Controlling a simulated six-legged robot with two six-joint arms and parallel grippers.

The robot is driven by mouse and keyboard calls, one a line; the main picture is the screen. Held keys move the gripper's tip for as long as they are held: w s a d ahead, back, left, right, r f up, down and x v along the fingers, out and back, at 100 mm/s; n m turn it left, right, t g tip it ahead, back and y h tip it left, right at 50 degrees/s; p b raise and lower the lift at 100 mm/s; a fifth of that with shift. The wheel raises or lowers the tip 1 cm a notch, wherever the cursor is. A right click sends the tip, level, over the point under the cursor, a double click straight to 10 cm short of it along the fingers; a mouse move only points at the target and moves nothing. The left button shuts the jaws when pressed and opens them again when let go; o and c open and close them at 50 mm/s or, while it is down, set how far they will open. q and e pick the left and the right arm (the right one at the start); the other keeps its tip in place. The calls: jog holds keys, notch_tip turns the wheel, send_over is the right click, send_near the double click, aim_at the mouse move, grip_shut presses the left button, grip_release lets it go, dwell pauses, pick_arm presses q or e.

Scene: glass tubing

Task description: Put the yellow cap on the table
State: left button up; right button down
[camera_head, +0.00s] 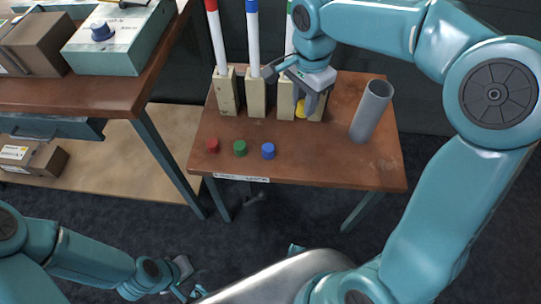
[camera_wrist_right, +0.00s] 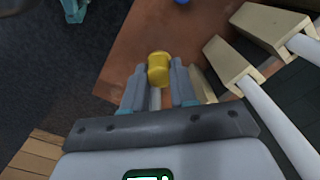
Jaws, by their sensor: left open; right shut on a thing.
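The yellow cap (camera_head: 301,108) is held between the fingertips of my right gripper (camera_head: 308,97), in front of the wooden blocks at the back of the small brown table (camera_head: 330,160). In the right wrist view the yellow cap (camera_wrist_right: 159,68) sits between the tips of the two grey fingers of my right gripper (camera_wrist_right: 158,85), with the table top beyond it. I cannot tell the exact gap between cap and table. My left gripper (camera_head: 187,281) is low at the bottom left, away from the table, open and partly cut off from clear view.
Red (camera_head: 213,145), green (camera_head: 240,148) and blue (camera_head: 268,151) caps stand in a row near the table's front edge. Wooden blocks (camera_head: 256,105) hold upright tubes behind. A grey cylinder (camera_head: 371,110) stands at right. The table's front middle-right is clear. A taller bench (camera_head: 110,92) stands left.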

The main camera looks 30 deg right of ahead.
aim_at(297, 156)
notch_tip(297, 156, down, 19)
jog(key=b, duration=0.4)
jog(key=shift+d+f+b, duration=0.1)
jog(key=shift+f+b, duration=0.05)
jog(key=shift+b, duration=0.15)
jog(key=shift+f, duration=0.15)
jog(key=c, duration=0.9)
grip_release()
